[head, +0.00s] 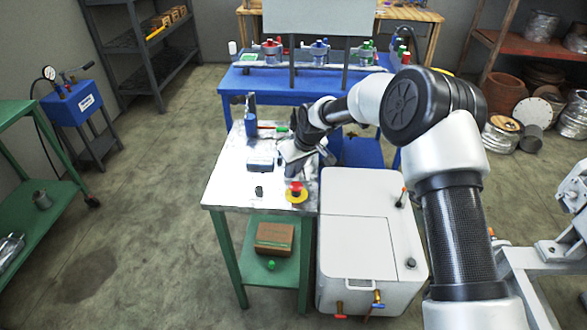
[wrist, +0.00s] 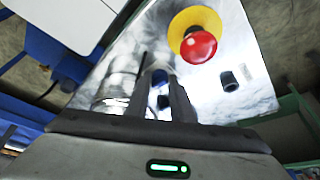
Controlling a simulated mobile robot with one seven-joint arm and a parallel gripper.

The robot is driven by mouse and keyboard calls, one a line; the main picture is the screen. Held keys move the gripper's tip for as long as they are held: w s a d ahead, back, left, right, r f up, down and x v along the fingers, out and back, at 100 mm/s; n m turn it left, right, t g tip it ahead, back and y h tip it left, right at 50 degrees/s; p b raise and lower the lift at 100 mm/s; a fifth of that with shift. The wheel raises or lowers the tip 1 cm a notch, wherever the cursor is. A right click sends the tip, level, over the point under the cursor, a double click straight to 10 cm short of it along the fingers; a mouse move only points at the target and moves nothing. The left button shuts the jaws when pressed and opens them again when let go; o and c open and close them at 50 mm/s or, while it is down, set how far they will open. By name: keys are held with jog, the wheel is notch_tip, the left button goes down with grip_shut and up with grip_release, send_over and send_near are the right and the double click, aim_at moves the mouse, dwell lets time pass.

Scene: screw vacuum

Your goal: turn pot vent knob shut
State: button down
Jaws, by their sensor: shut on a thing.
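My gripper (head: 296,168) reaches down over the metal-topped table (head: 229,182) near its right side, with its tips hard to make out in the head view. In the wrist view the two dark fingers (wrist: 159,72) stand close together and are shut on a small blue knob-like part (wrist: 160,78); more blue shows between them lower down. A shiny round metal pot (wrist: 113,86) is just left of the fingers. The fingers hide most of the held part, and I cannot tell its turn angle. The pot is hidden behind my gripper in the head view.
A red button on a yellow base (head: 296,190) and a small black knob (head: 259,191) are on the table's near part. A grey box (head: 260,162) and blue bottle-like tool (head: 251,118) stand farther back. A white cabinet (head: 345,245) adjoins on the right.

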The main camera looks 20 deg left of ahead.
dwell(0.3)
jog(key=c, duration=1.5)
grip_release()
jog(key=shift+c, duration=0.2)
jog(key=m, duration=0.1)
jog(key=m+h, duration=0.1)
jog(key=m, duration=0.1)
jog(key=m+t, duration=0.1)
jog(key=shift+s+a, duration=0.2)
jog(key=shift+a, duration=0.1)
jog(key=m, duration=0.1)
jog(key=m+h, duration=0.1)
jog(key=m, duration=0.1)
jog(key=m+h, duration=0.1)
jog(key=m, duration=0.1)
jog(key=shift+s+a+r+t, duration=0.1)
jog(key=shift+a+t, duration=0.15)
jog(key=shift+t, duration=0.15)
jog(key=p+v, duration=0.1)
jog(key=v, duration=1.6)
jog(key=shift+d+r, duration=0.1)
jog(key=shift+r, duration=0.05)
